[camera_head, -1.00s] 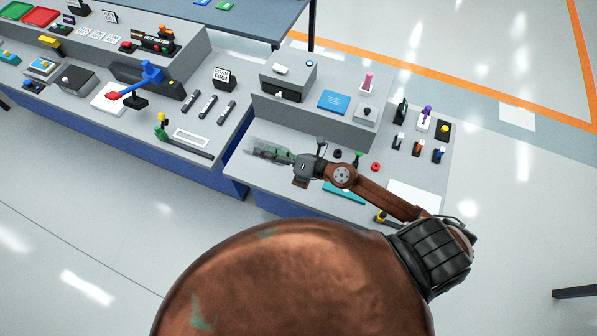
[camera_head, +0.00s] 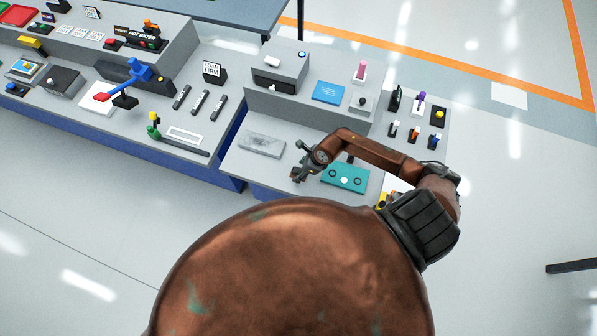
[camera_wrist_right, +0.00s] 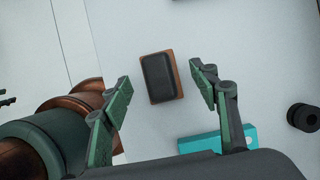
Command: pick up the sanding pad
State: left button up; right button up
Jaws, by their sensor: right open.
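The sanding pad (camera_wrist_right: 159,78), a black block on a brown base, lies on the pale worktop in the right wrist view. My right gripper (camera_wrist_right: 162,92) is open, with one finger to either side of the pad in that picture. Clear gaps show on both sides, so the fingers do not touch it. In the head view my right gripper (camera_head: 298,175) is low near the front of the bench, and I cannot make out the pad there. My left gripper is not in view.
A teal plate (camera_head: 357,187) with round parts lies just right of the gripper. A grey scuffed panel (camera_head: 262,144) lies behind and to the left. A raised shelf with a grey drawer box (camera_head: 280,66) stands behind. Dark round knobs (camera_wrist_right: 303,117) show at the wrist view's right.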

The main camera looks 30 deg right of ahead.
jog(key=shift+x, duration=1.05)
jog(key=c, duration=1.3)
